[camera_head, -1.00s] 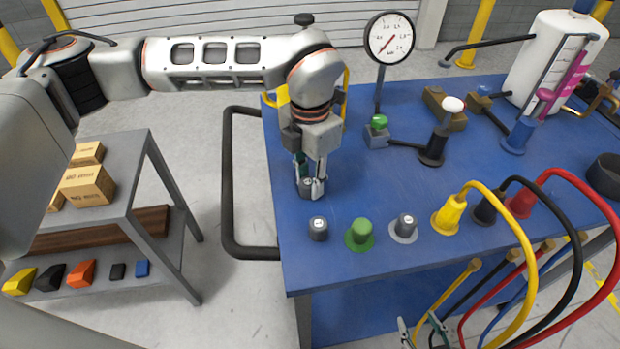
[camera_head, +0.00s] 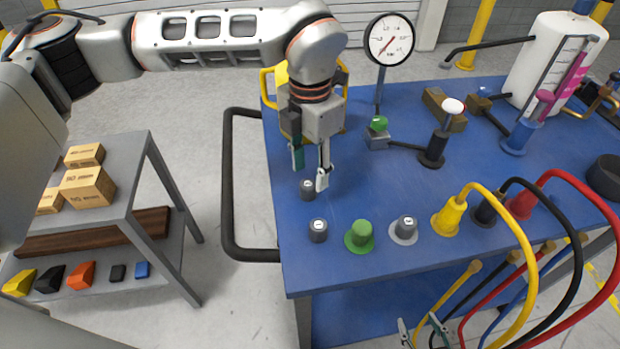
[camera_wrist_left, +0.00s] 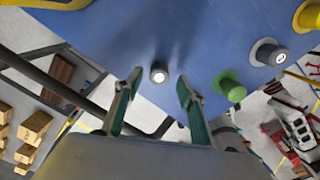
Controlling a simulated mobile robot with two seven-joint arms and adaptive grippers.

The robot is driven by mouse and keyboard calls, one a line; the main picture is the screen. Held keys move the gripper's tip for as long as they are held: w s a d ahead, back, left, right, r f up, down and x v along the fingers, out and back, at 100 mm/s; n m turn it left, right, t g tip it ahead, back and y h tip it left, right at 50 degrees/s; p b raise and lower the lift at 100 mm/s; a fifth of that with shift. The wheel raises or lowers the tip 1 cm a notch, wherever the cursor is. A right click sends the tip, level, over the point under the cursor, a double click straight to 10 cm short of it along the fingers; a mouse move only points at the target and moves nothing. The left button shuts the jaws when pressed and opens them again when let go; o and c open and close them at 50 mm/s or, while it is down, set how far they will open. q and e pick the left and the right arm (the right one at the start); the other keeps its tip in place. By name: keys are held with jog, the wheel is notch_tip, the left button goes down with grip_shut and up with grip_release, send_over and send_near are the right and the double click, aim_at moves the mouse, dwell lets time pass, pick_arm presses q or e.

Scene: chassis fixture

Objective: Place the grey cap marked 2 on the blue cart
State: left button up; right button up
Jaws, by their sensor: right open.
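One grey cap (camera_head: 307,189) with a white top stands upright on the blue cart (camera_head: 400,265), near its left edge; a second grey cap (camera_head: 318,230) stands in front of it. The numbers are too small to read. My left gripper (camera_head: 310,172) is open above the rear cap, its fingers apart and clear of it. In the left wrist view a grey cap (camera_wrist_left: 159,72) shows between the spread fingertips. My right gripper (camera_head: 422,328) shows only its fingertips at the bottom edge, apart, near the hoses.
A green cap (camera_head: 360,236) and a grey cap on a pale ring (camera_head: 404,228) stand to the right, then yellow, black and red hose fittings. A gauge (camera_head: 390,40) stands behind. A grey shelf (camera_head: 130,175) with boxes is at left.

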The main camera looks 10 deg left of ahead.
aim_at(310, 182)
pick_arm(q)
notch_tip(310, 182, up, 8)
dwell(0.7)
